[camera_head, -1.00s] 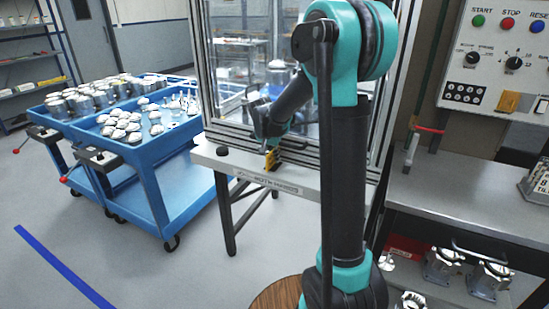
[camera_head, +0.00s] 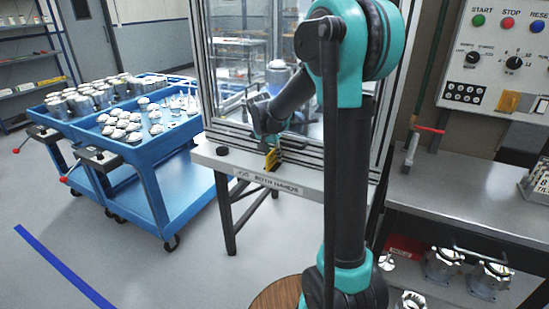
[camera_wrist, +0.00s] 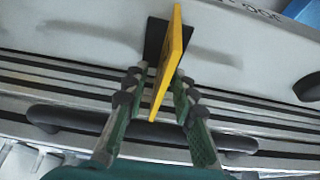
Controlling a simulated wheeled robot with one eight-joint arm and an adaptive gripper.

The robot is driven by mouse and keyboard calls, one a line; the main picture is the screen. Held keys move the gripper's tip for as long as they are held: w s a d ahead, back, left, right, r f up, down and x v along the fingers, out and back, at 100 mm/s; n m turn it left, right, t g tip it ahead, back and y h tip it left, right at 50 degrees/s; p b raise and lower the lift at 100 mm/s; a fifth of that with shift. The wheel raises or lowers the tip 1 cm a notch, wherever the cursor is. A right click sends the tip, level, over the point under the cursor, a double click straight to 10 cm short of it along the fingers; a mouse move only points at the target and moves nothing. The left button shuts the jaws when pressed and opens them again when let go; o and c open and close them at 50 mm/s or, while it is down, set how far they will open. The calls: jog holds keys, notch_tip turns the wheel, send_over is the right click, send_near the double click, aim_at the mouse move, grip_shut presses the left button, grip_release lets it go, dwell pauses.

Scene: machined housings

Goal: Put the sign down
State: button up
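The sign, a thin yellow plate with a black base (camera_wrist: 173,38), stands on the pale ledge in front of the glazed machine. It also shows small on that ledge in the head view (camera_head: 271,158). In the wrist view I see it nearly edge-on, a little tilted. My gripper (camera_wrist: 161,80) has its two fingers spread, one on each side of the plate. A gap shows between the left finger and the plate; the right finger is very close to it, and I cannot tell whether it touches. In the head view the gripper's fingers are too small to make out.
The ledge (camera_head: 222,167) carries a dark round button (camera_head: 222,151) left of the sign. A dark handle bar (camera_wrist: 65,120) lies under the fingers in the wrist view. A loaded blue cart (camera_head: 150,180) stands left; a grey workbench (camera_head: 470,200) stands right.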

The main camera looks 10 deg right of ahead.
jog(key=v, duration=1)
jog(key=s+d+f+n+y, duration=0.1)
jog(key=s+d+f+n, duration=0.1)
jog(key=s+f, duration=0.4)
jog(key=s+d+f+n, duration=0.2)
jog(key=s+f, duration=0.3)
jog(key=s, duration=0.7)
jog(key=s+d+f+n+y, duration=0.1)
jog(key=s+d+f+n, duration=0.1)
jog(key=s+f, duration=0.4)
jog(key=s+n, duration=0.1)
jog(key=s, duration=0.2)
jog(key=shift+d+f+t+y, duration=0.25)
jog(key=shift+f+t+y, duration=0.05)
jog(key=shift+f, duration=0.05)
